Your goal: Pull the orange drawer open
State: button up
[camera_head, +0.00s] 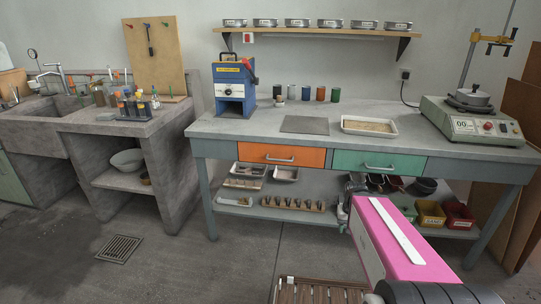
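The orange drawer (281,156) is in the bench front, left of a green drawer (379,164). It looks shut, its front level with the bench front. Its metal bar handle (280,160) is in plain view. My pink arm reaches up from the lower right. At its far end, my gripper (346,207) shows as a small dark and grey shape, below and right of the orange drawer and apart from its handle. Its fingers are too small and partly hidden to tell whether they are open or shut.
The bench (225,129) carries a blue machine (234,88), a dark mat (304,125), a tray (369,125) and a scale (473,119). The lower shelf (270,214) holds trays and bins. A slatted wooden surface (320,292) is in front. Floor before the orange drawer is clear.

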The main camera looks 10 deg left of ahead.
jog(key=w+a+r+n+t+h, duration=0.5)
jog(key=w+a+n+t+h, duration=0.15)
jog(key=w+a, duration=0.6)
jog(key=w+a+r+n+t, duration=0.2)
jog(key=a+r+n+t, duration=0.25)
jog(key=a, duration=0.55)
jog(key=w+a+r+n+t, duration=0.25)
jog(key=a+r, duration=0.25)
jog(key=a, duration=0.6)
jog(key=shift+n+t, duration=0.25)
jog(key=shift+t, duration=0.3)
jog(key=x, duration=1)
jog(key=shift+d, duration=0.3)
jog(key=shift+s, duration=0.1)
grip_shut()
